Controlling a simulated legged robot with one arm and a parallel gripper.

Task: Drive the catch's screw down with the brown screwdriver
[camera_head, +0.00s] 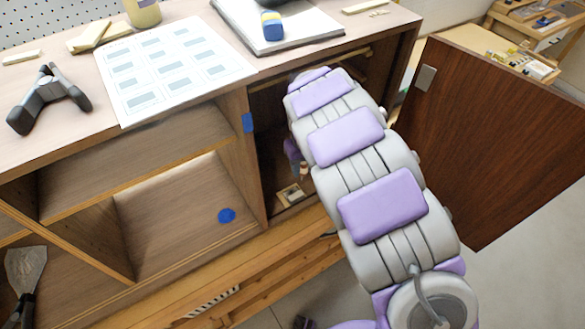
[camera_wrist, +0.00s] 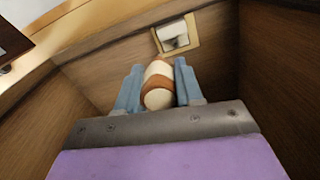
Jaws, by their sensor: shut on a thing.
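The brown screwdriver (camera_wrist: 158,88), with brown and cream bands on its handle, is between the two blue-grey fingers of my gripper (camera_wrist: 159,68) in the wrist view. My gripper is shut on the handle, seen from its butt end. The shaft and tip are hidden behind the handle. The catch (camera_wrist: 173,37) is a pale metal piece on a light wooden plate, just beyond the fingers. In the head view the catch (camera_head: 291,195) lies on the floor of the right cabinet compartment, near its front edge. I cannot make out the screw or any contact with it.
The compartment's side wall (camera_wrist: 284,75) stands close on the right in the wrist view. In the head view my arm fills much of the opening, and the open brown door (camera_head: 480,140) stands to its right. A clamp (camera_head: 48,98), paper sheet (camera_head: 170,65) and notebook (camera_head: 285,38) lie on top.

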